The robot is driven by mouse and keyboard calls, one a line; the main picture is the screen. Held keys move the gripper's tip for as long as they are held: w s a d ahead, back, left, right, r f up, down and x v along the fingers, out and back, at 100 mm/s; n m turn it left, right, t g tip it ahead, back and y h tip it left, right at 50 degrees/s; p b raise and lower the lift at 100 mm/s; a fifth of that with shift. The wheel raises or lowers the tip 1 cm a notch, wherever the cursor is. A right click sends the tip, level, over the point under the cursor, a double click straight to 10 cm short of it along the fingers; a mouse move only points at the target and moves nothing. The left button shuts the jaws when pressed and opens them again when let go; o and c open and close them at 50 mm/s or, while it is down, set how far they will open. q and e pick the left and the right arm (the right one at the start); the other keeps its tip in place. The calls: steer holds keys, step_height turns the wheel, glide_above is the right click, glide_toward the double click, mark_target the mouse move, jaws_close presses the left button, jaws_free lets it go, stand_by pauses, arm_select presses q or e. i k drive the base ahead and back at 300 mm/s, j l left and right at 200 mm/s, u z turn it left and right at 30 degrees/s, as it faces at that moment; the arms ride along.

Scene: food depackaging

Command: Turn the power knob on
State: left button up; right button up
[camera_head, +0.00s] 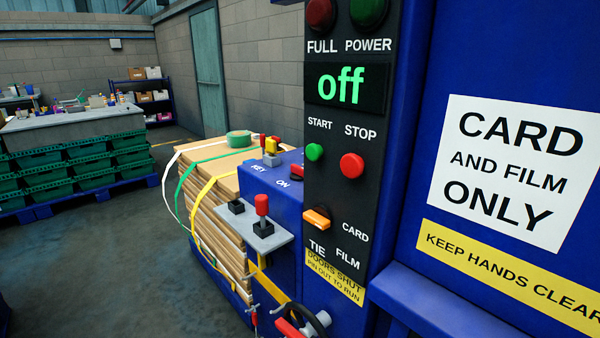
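A blue baler machine has a black control panel (344,120) on its front. Its display (343,86) reads "off" in green. A green round lamp or button (368,12) sits above the word POWER, cut by the top edge. On the blue ledge left of the panel, a yellow and red switch (272,147) stands by the words KEY and ON. An orange selector knob (317,219) sits by TIE, CARD and FILM. No knob is itself labelled as the power knob, so I cannot tell which one it is. Neither gripper is in view.
A green start button (314,152) and red stop button (352,166) are on the panel. A red-handled lever (262,216) stands on a grey plate. A strapped cardboard stack (215,190) is beside the machine. Green crates (80,160) stand left; the floor between is clear.

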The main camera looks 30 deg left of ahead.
mark_target(298, 174)
steer(key=i+j, duration=0.1)
steer(key=j, duration=0.3)
steer(key=i+j, duration=0.15)
steer(key=j, duration=0.25)
steer(key=i+j, duration=0.1)
steer(key=j, duration=0.35)
steer(key=i+j, duration=0.15)
steer(key=j, duration=0.25)
steer(key=i+j, duration=0.1)
steer(key=j, duration=0.3)
steer(key=z, duration=0.05)
